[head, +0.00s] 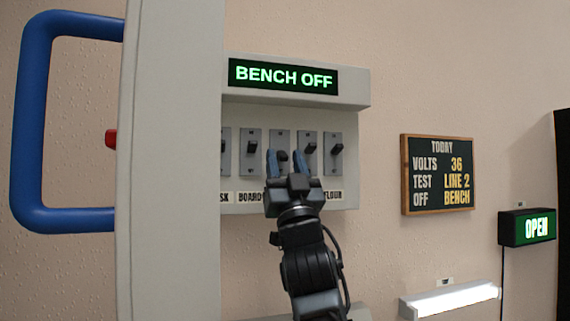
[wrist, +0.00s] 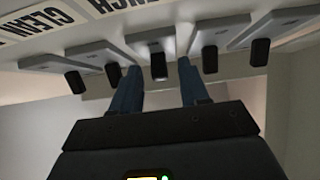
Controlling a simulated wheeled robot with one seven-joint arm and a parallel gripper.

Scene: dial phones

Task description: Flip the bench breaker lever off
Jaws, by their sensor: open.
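The breaker panel (head: 355,120) is a pale wall box with a row of grey plates, each with a dark lever. Its green display (head: 283,77) reads "BENCH OFF". My gripper (head: 285,160) is open, its blue fingers to either side of the middle lever (head: 282,157). In the wrist view, that lever (wrist: 158,68) shows between the two fingers (wrist: 160,90), apart from both. The wrist view shows an upside-down label (wrist: 125,6) ending in "NCH" close by. In the head view, my gripper hides the labels below the middle levers.
A large open door (head: 172,160) with a blue handle (head: 28,120) stands left of the panel. Neighbouring levers (head: 337,149) sit close on both sides of my fingers. A chalkboard (head: 438,174) right of the panel reads "OFF BENCH". A lit bar (head: 455,299) is lower right.

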